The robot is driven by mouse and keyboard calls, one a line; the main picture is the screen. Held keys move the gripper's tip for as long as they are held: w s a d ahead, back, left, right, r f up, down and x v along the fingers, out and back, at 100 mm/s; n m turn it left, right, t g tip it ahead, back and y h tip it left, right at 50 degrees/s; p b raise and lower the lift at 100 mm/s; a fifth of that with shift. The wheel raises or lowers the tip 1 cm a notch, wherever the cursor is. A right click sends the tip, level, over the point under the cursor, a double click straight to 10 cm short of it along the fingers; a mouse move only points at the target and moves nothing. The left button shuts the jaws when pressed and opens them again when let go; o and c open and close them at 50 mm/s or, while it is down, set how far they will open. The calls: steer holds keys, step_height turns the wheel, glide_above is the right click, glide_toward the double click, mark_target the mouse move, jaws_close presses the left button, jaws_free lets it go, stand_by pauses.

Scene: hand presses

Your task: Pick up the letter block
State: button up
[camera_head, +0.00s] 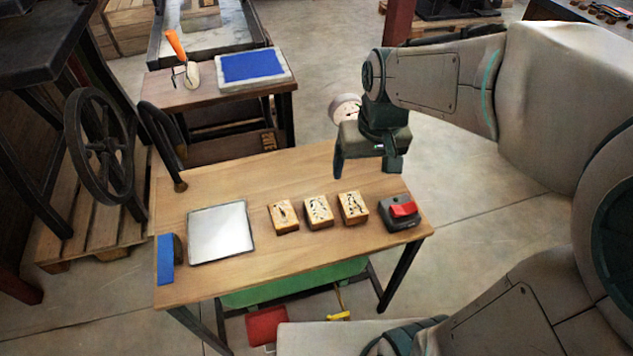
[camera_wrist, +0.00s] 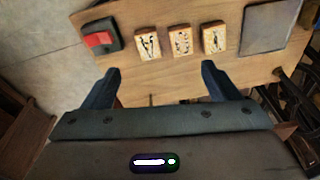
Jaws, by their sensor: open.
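Three light wooden blocks with dark carved faces lie in a row on the wooden table. In the head view the right block (camera_head: 353,207) has a mark like an A, the middle block (camera_head: 319,211) has a figure I cannot read, and the left block (camera_head: 283,216) has a narrow dark mark. In the wrist view the order is reversed: the A-like block (camera_wrist: 147,44), the middle one (camera_wrist: 181,41), the narrow-marked one (camera_wrist: 213,38). My gripper (camera_head: 366,168) is open and empty above the table's back right edge, apart from the blocks; its fingers (camera_wrist: 160,68) show in the wrist view.
A black pad with a red top (camera_head: 403,209) sits right of the blocks. A grey plate (camera_head: 221,232) and a blue-faced item (camera_head: 165,260) lie to the left. Bare table (camera_head: 250,180) lies behind the blocks. A second table (camera_head: 190,98) stands behind.

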steer(key=w+a+f+n+g+b, duration=0.1)
steer(key=w+a+f+b, duration=0.1)
steer(key=w+a+f, duration=0.4)
steer(key=w+a+f+n+g+b, duration=0.1)
steer(key=w+a+f+b, duration=0.25)
steer(key=f, duration=0.45)
glide_above(319, 209)
steer(key=shift+h, duration=0.3)
steer(key=f, duration=0.5)
steer(key=a+f, duration=0.1)
steer(key=f, duration=0.2)
steer(key=shift+w+f, duration=0.1)
steer(key=f, duration=0.2)
steer(key=d+f, duration=0.1)
steer(key=f, duration=0.1)
steer(key=shift+f+p, duration=0.1)
steer(key=shift+p, duration=0.2)
steer(key=shift+f, duration=0.55)
steer(key=c, duration=1.1)
